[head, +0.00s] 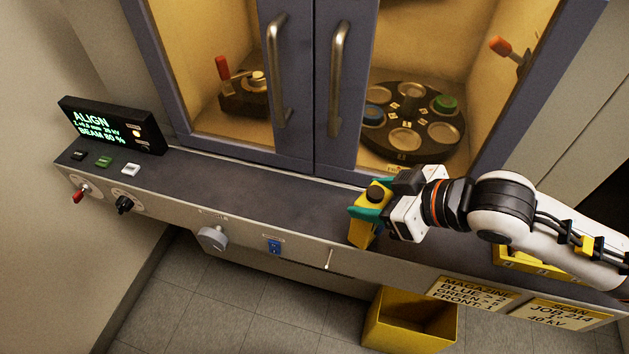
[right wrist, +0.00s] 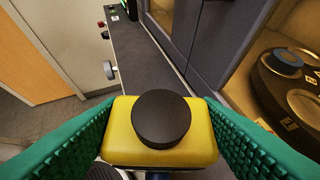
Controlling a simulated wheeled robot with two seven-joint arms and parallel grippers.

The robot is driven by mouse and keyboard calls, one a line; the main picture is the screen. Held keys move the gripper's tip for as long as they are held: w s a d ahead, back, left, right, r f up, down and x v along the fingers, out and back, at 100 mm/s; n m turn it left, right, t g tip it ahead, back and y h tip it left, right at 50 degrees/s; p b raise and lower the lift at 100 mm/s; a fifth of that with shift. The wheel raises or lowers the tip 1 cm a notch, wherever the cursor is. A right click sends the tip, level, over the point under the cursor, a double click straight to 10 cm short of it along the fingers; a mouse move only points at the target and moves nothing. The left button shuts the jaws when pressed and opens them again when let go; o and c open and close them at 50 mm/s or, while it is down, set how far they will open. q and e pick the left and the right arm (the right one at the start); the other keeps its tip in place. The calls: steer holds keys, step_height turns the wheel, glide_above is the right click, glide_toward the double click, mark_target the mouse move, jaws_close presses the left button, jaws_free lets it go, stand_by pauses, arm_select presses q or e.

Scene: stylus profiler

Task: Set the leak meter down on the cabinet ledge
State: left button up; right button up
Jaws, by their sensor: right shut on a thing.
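The leak meter is a yellow box (head: 362,236) with a round black knob on top. My right gripper (head: 370,211) has its teal fingers shut on it, near the front edge of the cabinet ledge (head: 250,196). The meter looks roughly upright; I cannot tell whether its underside touches the ledge. In the right wrist view the yellow meter (right wrist: 120,142) sits between the two green ribbed finger pads, and its underside is hidden. My left gripper is not in view.
An ALIGN display (head: 112,124) and several buttons stand at the ledge's left end. Cabinet doors with two metal handles (head: 338,72) rise behind the ledge. A yellow bin (head: 408,322) stands below. The ledge's middle is clear.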

arm_select(q)
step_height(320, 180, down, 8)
steer(key=b, duration=0.6)
arm_select(e)
steer(key=shift+w+a+f, duration=0.3)
steer(key=shift+w+a, duration=0.1)
steer(key=shift+a, duration=0.25)
arm_select(q)
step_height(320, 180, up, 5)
steer(key=p, duration=0.4)
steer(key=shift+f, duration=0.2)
arm_select(e)
steer(key=w+a, duration=0.6)
steer(key=a, duration=0.1)
steer(key=shift+w+a+f, duration=0.25)
steer(key=shift+a+f, duration=0.1)
steer(key=shift+f, duration=0.1)
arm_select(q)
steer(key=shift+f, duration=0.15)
arm_select(e)
steer(key=shift+f+b, duration=0.25)
steer(key=shift+b, duration=0.15)
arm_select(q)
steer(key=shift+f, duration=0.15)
arm_select(e)
steer(key=o, duration=1.1)
steer(key=shift+r, duration=0.1)
